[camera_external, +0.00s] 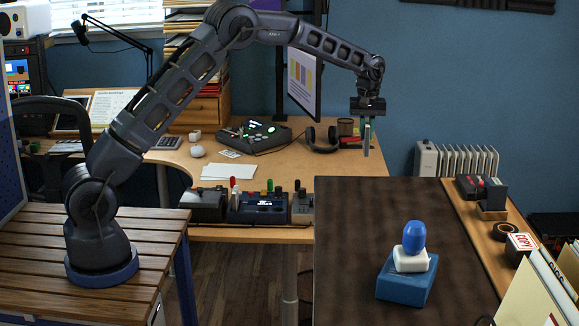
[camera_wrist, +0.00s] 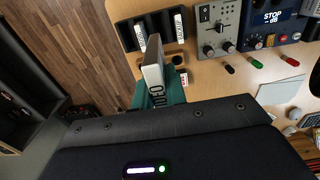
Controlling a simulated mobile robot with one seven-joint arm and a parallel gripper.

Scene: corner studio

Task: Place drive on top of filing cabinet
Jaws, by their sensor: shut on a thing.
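My gripper (camera_external: 367,113) is shut on a slim upright box (camera_external: 366,141), which appears to be the drive. It hangs below the jaws, clear of any surface. In the wrist view the held box (camera_wrist: 154,64) shows a pale narrow face and a side partly lettered "VIDEO", with teal around its lower part. The jaw contact is mostly hidden there. A dark brown top (camera_external: 350,235) at the front right may be the filing cabinet's; its sides are hidden, so I cannot be sure.
A blue box (camera_external: 403,284), a white block (camera_external: 411,262) and a blue rounded piece (camera_external: 414,237) stand stacked on the brown top; its left and far parts are clear. Headphones (camera_external: 321,140) and a monitor (camera_external: 305,83) are on the desk behind. Control boxes (camera_external: 257,207) line its front edge.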

